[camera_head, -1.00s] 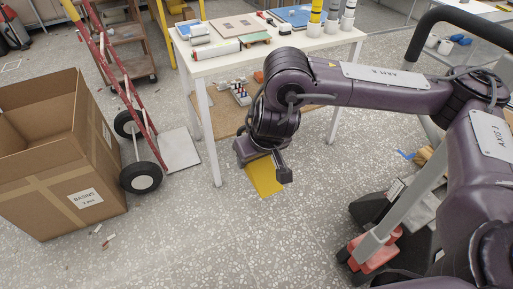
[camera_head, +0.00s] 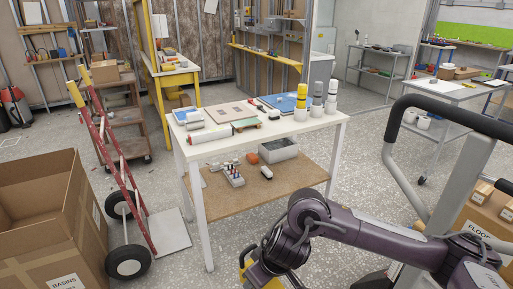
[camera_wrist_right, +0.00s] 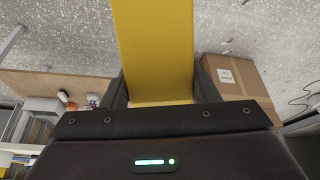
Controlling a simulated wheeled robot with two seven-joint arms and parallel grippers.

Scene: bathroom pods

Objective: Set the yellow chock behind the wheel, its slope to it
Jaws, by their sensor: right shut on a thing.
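The yellow chock (camera_wrist_right: 155,45) fills the top middle of the right wrist view, between the two dark fingers of my right gripper (camera_wrist_right: 160,80), which is shut on it. In the head view only a small yellow patch of the chock (camera_head: 245,266) shows beside my right wrist at the bottom edge; its slope cannot be made out. A red hand truck (camera_head: 117,160) stands at the left, with a near black wheel (camera_head: 128,262) and a farther wheel (camera_head: 120,204). The chock is to the right of the near wheel, apart from it. My left gripper is not in view.
An open cardboard box (camera_head: 75,240) stands left of the hand truck; a carton (camera_wrist_right: 238,72) shows in the wrist view. A white table (camera_head: 270,138) with a lower shelf (camera_head: 275,188) stands behind my arm.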

